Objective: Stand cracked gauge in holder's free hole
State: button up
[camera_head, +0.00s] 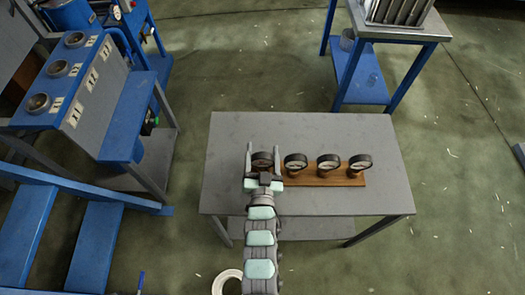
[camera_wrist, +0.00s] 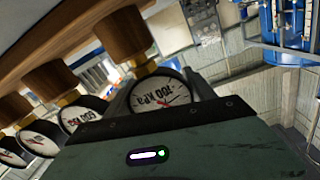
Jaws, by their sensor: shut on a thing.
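My gripper (camera_head: 263,151) is shut on a gauge (camera_head: 262,161) at the left end of the wooden holder (camera_head: 322,182). In the wrist view this gauge (camera_wrist: 160,94) has a white dial marked 100 kPa, a red needle and a brass stem. The stem lines up with a wooden post (camera_wrist: 121,32) and appears to meet it; how deep it sits cannot be told. No crack is clear on the dial. Three other gauges stand upright in a row to the right: a near one (camera_head: 296,162), a middle one (camera_head: 328,162) and an end one (camera_head: 360,163).
The holder rests on a grey table (camera_head: 300,133) with bare top around it. A blue-legged stand (camera_head: 390,30) is behind at the right.

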jog(key=shift+f, duration=0.5)
jog(key=o, duration=1.6)
jog(key=shift+f, duration=0.1)
jog(key=s+p, duration=0.1)
jog(key=s, duration=1)
jog(key=shift+w+a+r, duration=0.1)
jog(key=shift+r, duration=0.1)
